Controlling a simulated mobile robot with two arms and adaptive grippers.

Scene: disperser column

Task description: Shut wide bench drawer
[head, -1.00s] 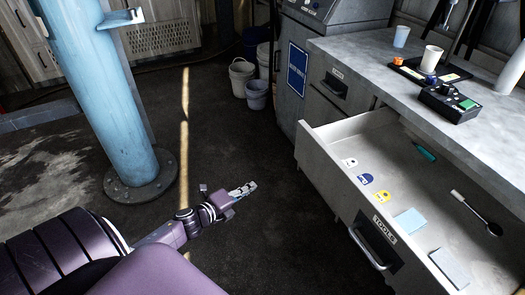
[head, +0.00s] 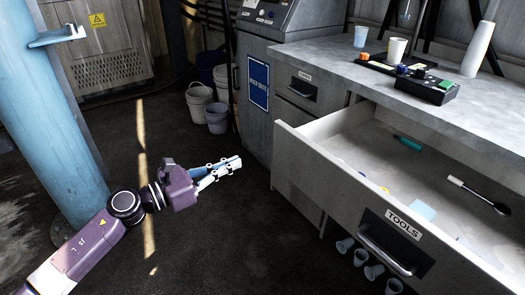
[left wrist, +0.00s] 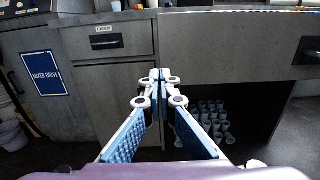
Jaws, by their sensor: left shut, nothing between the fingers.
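The wide bench drawer (head: 350,205) is grey with a "TOOLS" label and a dark recessed handle (head: 388,245). It stands pulled far out from the bench, its inside showing. In the left wrist view its front (left wrist: 235,45) fills the upper right. My left gripper (head: 232,166) is shut and empty, in the air to the left of the drawer's near left corner and apart from it. In the left wrist view the closed fingertips (left wrist: 160,78) point toward the bench, left of the drawer handle. My right gripper is in neither view.
The drawer holds a teal tool (head: 407,142), a black-and-white brush (head: 478,194) and a light blue pad (head: 422,210). Cups (head: 367,262) stand below it. The bench top (head: 345,60) carries a control box (head: 427,88). A blue column (head: 50,120) stands left; buckets (head: 216,118) stand behind.

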